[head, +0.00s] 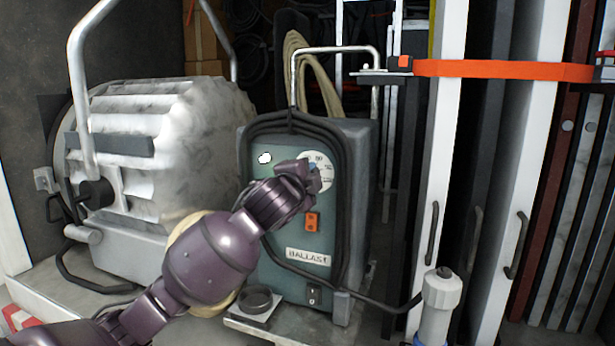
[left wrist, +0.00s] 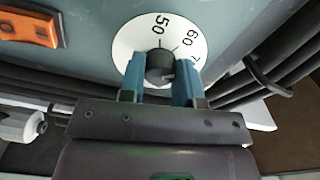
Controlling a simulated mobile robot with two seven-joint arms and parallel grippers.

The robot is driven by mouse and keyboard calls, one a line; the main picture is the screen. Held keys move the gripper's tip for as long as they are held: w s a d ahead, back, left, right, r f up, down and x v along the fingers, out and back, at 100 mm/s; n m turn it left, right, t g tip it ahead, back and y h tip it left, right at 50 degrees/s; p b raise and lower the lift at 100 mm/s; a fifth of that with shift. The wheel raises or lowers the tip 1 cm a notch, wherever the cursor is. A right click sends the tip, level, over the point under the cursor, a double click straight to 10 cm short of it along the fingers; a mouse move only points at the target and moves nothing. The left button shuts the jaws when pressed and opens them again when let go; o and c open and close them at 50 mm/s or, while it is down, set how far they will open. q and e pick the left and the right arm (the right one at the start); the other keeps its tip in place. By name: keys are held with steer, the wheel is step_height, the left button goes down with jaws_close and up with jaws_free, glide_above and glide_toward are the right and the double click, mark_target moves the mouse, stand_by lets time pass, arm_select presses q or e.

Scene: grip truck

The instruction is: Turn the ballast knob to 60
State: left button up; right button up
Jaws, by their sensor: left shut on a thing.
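The teal ballast box (head: 290,235), labelled BALLAST, stands upright in the middle of the head view. Its round white dial (head: 326,163) is on the upper right of the front face and partly hidden by my gripper. In the left wrist view the dial (left wrist: 135,38) shows 50 at the top and 60 to its right. My left gripper (head: 313,174) is at the dial, its two blue fingers shut on the dark ballast knob (left wrist: 159,65), one on each side. I cannot tell exactly where the knob points. My right gripper is not in view.
An orange switch (head: 312,222) sits below the dial. A black cable (head: 350,200) loops around the box front. A large lamp head (head: 150,135) stands to the left. White upright panels (head: 445,150) with an orange strap (head: 500,69) stand to the right.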

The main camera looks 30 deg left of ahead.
arm_select(q)
steer(key=n, duration=0.6)
steer(key=shift+n, duration=0.3)
stand_by(0.4)
steer(key=o, duration=0.9)
steer(key=b+v, duration=0.1)
steer(key=v, duration=1)
steer(key=shift+f+b, duration=0.1)
steer(key=shift+b, duration=0.2)
steer(key=shift+w, duration=0.1)
